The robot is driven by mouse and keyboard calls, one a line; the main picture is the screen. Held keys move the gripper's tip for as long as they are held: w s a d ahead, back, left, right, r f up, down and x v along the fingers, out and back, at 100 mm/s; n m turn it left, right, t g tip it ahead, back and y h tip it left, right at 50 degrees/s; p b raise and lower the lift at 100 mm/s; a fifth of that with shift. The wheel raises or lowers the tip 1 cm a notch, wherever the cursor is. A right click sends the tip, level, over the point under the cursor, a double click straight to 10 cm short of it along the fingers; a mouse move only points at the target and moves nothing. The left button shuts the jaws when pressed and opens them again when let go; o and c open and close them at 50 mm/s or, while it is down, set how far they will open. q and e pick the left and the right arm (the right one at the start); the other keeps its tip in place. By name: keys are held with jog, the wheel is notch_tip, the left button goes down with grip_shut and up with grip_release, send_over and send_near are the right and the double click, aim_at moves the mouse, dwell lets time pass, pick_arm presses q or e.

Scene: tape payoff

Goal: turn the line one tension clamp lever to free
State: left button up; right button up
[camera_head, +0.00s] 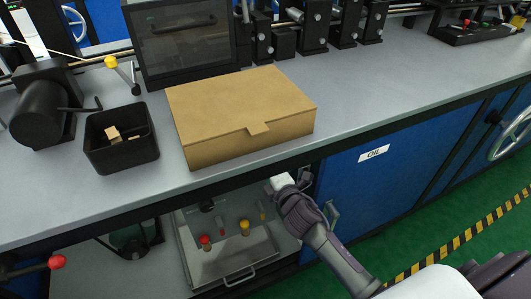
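I cannot tell for sure which part is the line one tension clamp lever. A lever with a yellow knob (111,62) stands on the bench at the upper left, beside a dark windowed box. A lever with a red ball knob (57,262) shows at the lower left edge, below the bench top. My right gripper (291,181) is at the front edge of the bench, in front of the cardboard box and far from both levers. Its fingers are small and partly hidden, so their opening is unclear. My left gripper is not in view.
A closed cardboard box (240,105) lies on the grey bench (390,95). A black bin (121,155) with small blocks stands left of it. Below is an open compartment with a tray (270,250) holding red- and yellow-topped pieces. A blue "OIL" cabinet (390,185) stands right.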

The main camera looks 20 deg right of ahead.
jog(key=shift+d+r, duration=0.1)
jog(key=shift+r, duration=0.8)
jog(key=shift+c, duration=0.7)
jog(key=shift+s+f, duration=0.2)
jog(key=shift+s, duration=0.6)
jog(key=shift+c, duration=1.1)
jog(key=shift+s+r, duration=0.15)
jog(key=shift+s, duration=0.2)
jog(key=shift+c, duration=0.5)
jog(key=shift+s+p, duration=0.3)
jog(key=shift+s, duration=0.05)
jog(key=shift+c, duration=0.3)
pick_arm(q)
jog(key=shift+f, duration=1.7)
pick_arm(e)
jog(key=s, duration=1.3)
jog(key=shift+s+d+f, duration=0.15)
jog(key=shift+s+f, duration=0.05)
jog(key=shift+f, duration=0.1)
